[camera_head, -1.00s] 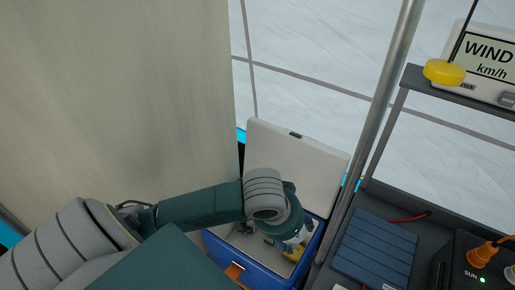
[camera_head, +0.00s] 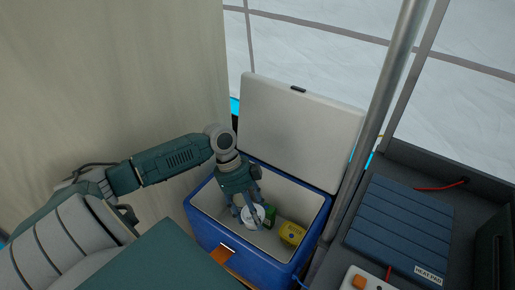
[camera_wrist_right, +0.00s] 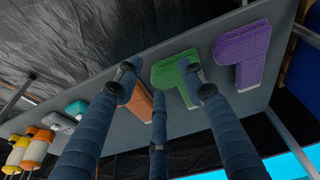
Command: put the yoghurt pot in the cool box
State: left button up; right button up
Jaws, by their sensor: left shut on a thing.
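The blue cool box (camera_head: 207,228) stands on the floor with its white lid (camera_head: 300,130) tilted open at the back. My left gripper (camera_head: 250,214) reaches down into its opening from the left. It is shut on a white, round-topped thing that looks like the yoghurt pot (camera_head: 258,212). Fingers cover part of the pot, and I cannot tell if it touches the box floor. In the right wrist view, my right gripper (camera_wrist_right: 157,84) has its fingers spread with nothing between them.
A yellow pack (camera_head: 292,234) and a green item (camera_head: 271,214) lie in the cool box right of the pot. A blue heat pad (camera_head: 400,228) lies on the dark bench to the right. A metal pole (camera_head: 370,130) rises beside the box. The right wrist view shows knitted mittens (camera_wrist_right: 240,52) on a grey board.

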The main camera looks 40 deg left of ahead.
pick_arm(q)
jog(key=shift+w+a, duration=0.9)
jog(key=shift+a, duration=0.15)
jog(key=shift+a+f+n, duration=0.1)
jog(key=shift+f+n, duration=0.2)
jog(key=shift+f, duration=0.4)
pick_arm(e)
notch_tip(320, 180, up, 7)
jog(key=b, duration=0.4)
pick_arm(q)
notch_tip(320, 180, down, 15)
jog(key=shift+r, duration=0.2)
jog(key=shift+f+b, duration=0.45)
jog(key=shift+f, duration=0.2)
notch_tip(320, 180, down, 2)
jog(key=shift+f+b, duration=0.2)
jog(key=shift+b, duration=0.2)
pick_arm(e)
jog(key=w+a+r+t, duration=0.2)
jog(key=w+t, duration=0.1)
jog(key=w, duration=0.3)
jog(key=shift+t+y, duration=0.3)
jog(key=shift+y, duration=0.1)
jog(key=shift+a, duration=0.1)
